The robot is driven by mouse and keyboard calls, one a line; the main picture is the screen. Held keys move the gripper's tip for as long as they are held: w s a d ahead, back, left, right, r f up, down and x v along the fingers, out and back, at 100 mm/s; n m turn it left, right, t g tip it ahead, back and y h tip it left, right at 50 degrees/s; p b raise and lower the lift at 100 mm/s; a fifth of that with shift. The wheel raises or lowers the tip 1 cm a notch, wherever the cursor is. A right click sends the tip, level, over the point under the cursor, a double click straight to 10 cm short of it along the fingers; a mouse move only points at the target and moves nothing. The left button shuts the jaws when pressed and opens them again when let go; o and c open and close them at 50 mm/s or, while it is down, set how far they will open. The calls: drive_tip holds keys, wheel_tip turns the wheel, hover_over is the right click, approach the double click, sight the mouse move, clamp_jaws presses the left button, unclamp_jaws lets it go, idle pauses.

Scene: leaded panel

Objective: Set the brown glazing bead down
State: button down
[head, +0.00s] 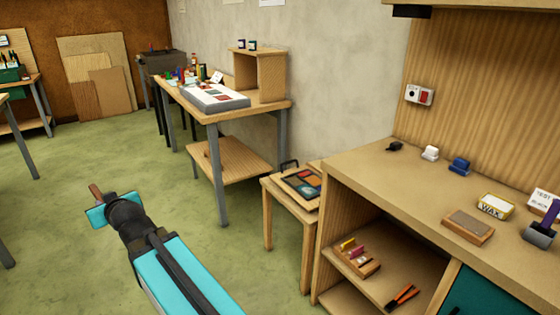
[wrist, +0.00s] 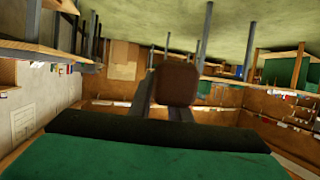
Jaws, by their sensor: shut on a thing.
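The brown glazing bead (head: 96,192) is a short brown piece that sticks up past the end of my gripper (head: 110,210) in the head view. In the wrist view the brown bead (wrist: 176,83) shows end-on between the grey fingers of my gripper (wrist: 172,105). My gripper is shut on the bead and holds it in the air over the green floor, left of the benches. The part of the bead between the fingers is hidden. The leaded panel (head: 306,186) appears to be the dark-framed piece with coloured panes, lying on a low wooden stand.
A wooden bench (head: 365,165) on the right holds a yellow WAX tin (head: 495,206), a brown block (head: 467,226) and small items. A long table (head: 266,115) stands at the wall with a grey-edged board (head: 215,97) and a wooden box shelf (head: 262,72). The green floor (head: 100,155) is open.

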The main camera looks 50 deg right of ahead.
drive_tip(key=shift+d+r, duration=0.1)
drive_tip(key=shift+r, duration=0.1)
drive_tip(key=shift+d+m+h, duration=0.35)
drive_tip(key=shift+m+h, duration=0.05)
drive_tip(key=shift+h, duration=0.2)
drive_tip(key=s+d+m+g+h, duration=0.1)
drive_tip(key=s+d+m+h, duration=0.25)
drive_tip(key=d, duration=0.85)
drive_tip(key=s+d+m+g+h, duration=0.2)
drive_tip(key=s+d+m+h, duration=0.15)
drive_tip(key=d, duration=0.95)
wheel_tip(320, 180, up, 5)
drive_tip(key=m+g+h, duration=0.6)
drive_tip(key=m+g, duration=0.5)
drive_tip(key=g, duration=0.1)
hover_over(371, 183)
drive_tip(key=shift+w+d+f, duration=0.1)
drive_tip(key=shift+f, duration=0.05)
drive_tip(key=s+d+g, duration=0.1)
drive_tip(key=s, duration=0.3)
drive_tip(key=s+d+m, duration=0.1)
drive_tip(key=s, duration=0.3)
drive_tip(key=s+d+m+g, duration=0.1)
drive_tip(key=s, duration=0.4)
drive_tip(key=shift+d+r+g+y, duration=0.3)
drive_tip(key=shift+r, duration=0.1)
